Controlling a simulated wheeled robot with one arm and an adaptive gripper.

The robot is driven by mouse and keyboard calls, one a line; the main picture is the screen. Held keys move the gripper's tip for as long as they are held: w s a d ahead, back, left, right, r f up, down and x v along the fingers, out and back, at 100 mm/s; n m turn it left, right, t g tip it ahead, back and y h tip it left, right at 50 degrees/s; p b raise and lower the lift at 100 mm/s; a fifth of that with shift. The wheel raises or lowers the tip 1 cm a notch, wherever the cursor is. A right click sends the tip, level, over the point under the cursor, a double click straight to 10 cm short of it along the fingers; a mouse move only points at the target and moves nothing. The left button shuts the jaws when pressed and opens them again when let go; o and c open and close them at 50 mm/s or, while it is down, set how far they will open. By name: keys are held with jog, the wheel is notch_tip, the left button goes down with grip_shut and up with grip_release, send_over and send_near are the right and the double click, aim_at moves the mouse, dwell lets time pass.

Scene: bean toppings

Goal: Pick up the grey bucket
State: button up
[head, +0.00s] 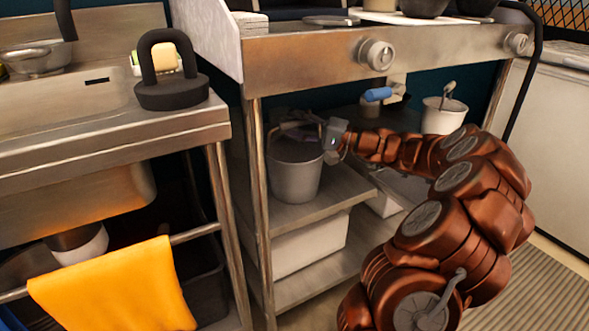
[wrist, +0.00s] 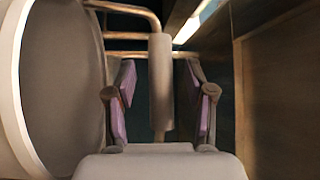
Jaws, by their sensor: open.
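The grey bucket (head: 295,178) stands upright on the upper shelf under the steel counter in the head view. My gripper (head: 303,125) reaches in from the right, just above the bucket's rim. In the wrist view the bucket (wrist: 14,95) fills the left side, with its dark inside visible. Its wire handle carries a grey cylindrical grip (wrist: 160,72), which lies between the two spread, purple-padded fingers of my gripper (wrist: 160,95). The fingers appear apart from the grip on both sides. The far part of the handle is hard to make out in the head view.
A white bucket (head: 443,115) and a blue-handled item (head: 378,94) are on the shelf behind my arm. The counter (head: 310,58) is close above, and a metal post (head: 259,200) stands left of the bucket. A white box (head: 310,245) sits on the shelf below.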

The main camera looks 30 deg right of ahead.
jog(key=shift+w+a+r, duration=0.1)
jog(key=shift+w+a, duration=0.1)
jog(key=shift+w, duration=0.1)
grip_shut()
dwell(0.5)
